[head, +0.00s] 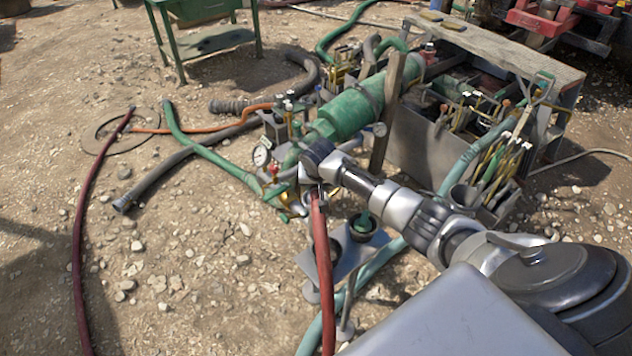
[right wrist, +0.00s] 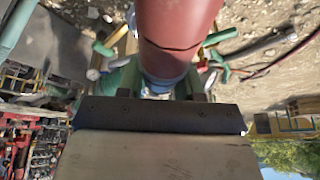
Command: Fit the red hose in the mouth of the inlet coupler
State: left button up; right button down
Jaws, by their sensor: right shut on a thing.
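The red hose (head: 322,255) hangs from my right gripper (head: 313,190) and runs down past the small stand. My right gripper is shut on the hose near its upper end. In the right wrist view the red hose (right wrist: 178,35) fills the top middle, with a blue-grey part (right wrist: 162,85) at its lower end. Green pump fittings (head: 281,186) are just left of the gripper in the head view. I cannot pick out the inlet coupler's mouth; the gripper and hose cover that area. Whether the hose end touches it cannot be told. My left gripper is not in view.
A green cylinder (head: 347,113) and a pressure gauge (head: 261,156) are beside the gripper. A wooden post (head: 386,112) and grey tank (head: 420,150) stand behind my arm. A low stand (head: 340,262) is below. Another dark red hose (head: 78,240) lies on open gravel at left.

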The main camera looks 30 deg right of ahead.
jog(key=c, duration=0.6)
grip_release()
jog(key=shift+c, duration=0.2)
jog(key=p+v, duration=0.2)
jog(key=v, duration=0.9)
jog(key=shift+f, duration=0.1)
